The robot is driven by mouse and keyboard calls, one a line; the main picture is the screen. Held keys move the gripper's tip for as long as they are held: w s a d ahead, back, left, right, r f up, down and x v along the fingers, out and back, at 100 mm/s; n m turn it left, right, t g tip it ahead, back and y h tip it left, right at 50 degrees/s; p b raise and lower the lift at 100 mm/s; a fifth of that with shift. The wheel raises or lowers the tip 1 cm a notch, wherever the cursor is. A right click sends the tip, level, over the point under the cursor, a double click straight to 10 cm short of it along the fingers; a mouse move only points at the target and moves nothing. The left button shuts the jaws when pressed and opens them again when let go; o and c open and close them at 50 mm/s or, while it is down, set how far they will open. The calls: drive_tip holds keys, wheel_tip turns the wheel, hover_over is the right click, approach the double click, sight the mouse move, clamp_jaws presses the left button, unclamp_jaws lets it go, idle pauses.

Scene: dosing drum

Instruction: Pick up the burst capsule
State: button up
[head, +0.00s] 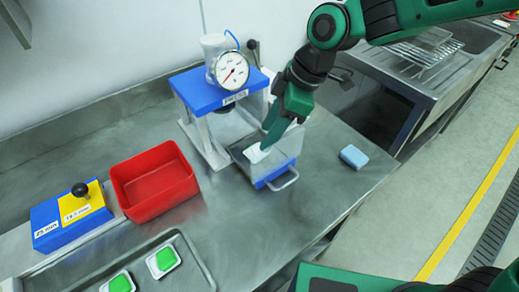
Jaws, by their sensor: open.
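A small white object (256,153), perhaps the burst capsule, lies in a grey, see-through-walled tray with a blue base and front handle (284,170). The tray sits at the foot of the blue-and-white press (222,92). My green gripper (267,145) points down into the tray, its tip right at the white object. The jaws are open. The tip covers part of the white object, and I cannot tell whether they touch. Two white capsules with green tops, one (163,261) and another (118,284), lie in a shallow metal tray (205,272) at the lower left.
A red open bin (154,181) stands left of the press. A blue block with a yellow plate and black knob (78,212) is at far left. A light blue sponge-like block (354,156) lies right of the tray. The steel counter (290,230) is clear in front.

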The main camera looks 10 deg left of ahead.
sight(257, 151)
drive_tip(key=shift+x, duration=2.65)
drive_tip(key=shift+d, duration=0.15)
drive_tip(key=shift+c, duration=0.7)
drive_tip(key=c, duration=0.6)
